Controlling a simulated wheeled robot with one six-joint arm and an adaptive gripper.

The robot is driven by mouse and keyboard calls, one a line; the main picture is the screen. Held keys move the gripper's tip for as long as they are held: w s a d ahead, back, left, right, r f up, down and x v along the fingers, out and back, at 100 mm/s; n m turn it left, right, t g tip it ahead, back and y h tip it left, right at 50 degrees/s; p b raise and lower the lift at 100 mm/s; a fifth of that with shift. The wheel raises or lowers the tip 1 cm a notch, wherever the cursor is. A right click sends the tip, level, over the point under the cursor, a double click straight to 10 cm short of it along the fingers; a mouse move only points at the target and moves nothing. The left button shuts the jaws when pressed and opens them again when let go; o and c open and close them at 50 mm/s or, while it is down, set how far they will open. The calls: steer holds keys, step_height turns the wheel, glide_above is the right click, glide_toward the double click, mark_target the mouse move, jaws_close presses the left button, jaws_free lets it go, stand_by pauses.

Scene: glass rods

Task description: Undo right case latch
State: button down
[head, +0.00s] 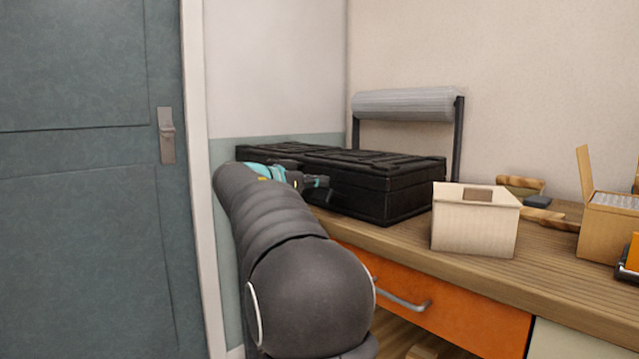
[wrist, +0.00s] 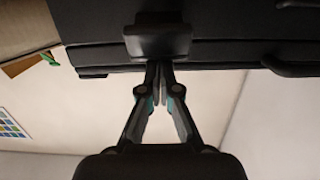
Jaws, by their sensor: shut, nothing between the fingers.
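The black case (head: 378,182) lies closed on the wooden bench, with its front side facing my arm. In the wrist view the case (wrist: 220,22) fills the top, and a dark latch (wrist: 157,37) stands out from its front face. My gripper (head: 322,182) is at the case's front in the head view. In the wrist view my gripper (wrist: 159,66) has its fingertips together, with nothing between them, right at the edge of the latch. I cannot tell whether the tips touch it. The latch is not clear in the head view, where the gripper and arm cover part of the case front.
A white box (head: 470,222) stands right of the case on the bench (head: 560,268). A roll on a stand (head: 405,104) is behind the case. An orange drawer (head: 450,308) with a metal handle is below. An open cardboard box (head: 605,232) stands farther right.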

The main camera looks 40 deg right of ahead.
steer(key=shift+a+f+h+b, duration=0.2)
steer(key=shift+f+b, duration=0.4)
steer(key=shift+b, duration=0.9)
steer(key=shift+a+f+h+b, duration=0.2)
steer(key=shift+f+b, duration=0.35)
steer(key=shift+b, duration=1.2)
steer(key=shift+a+f, duration=0.1)
steer(key=r, duration=0.1)
steer(key=r+p, duration=0.1)
steer(key=r, duration=0.1)
steer(key=r+p, duration=0.1)
steer(key=r, duration=0.1)
steer(key=shift+d, duration=0.4)
steer(key=s+a, duration=0.1)
steer(key=a, duration=0.8)
steer(key=shift+a+b, duration=0.2)
steer(key=shift+b, duration=0.1)
steer(key=shift+f, duration=0.1)
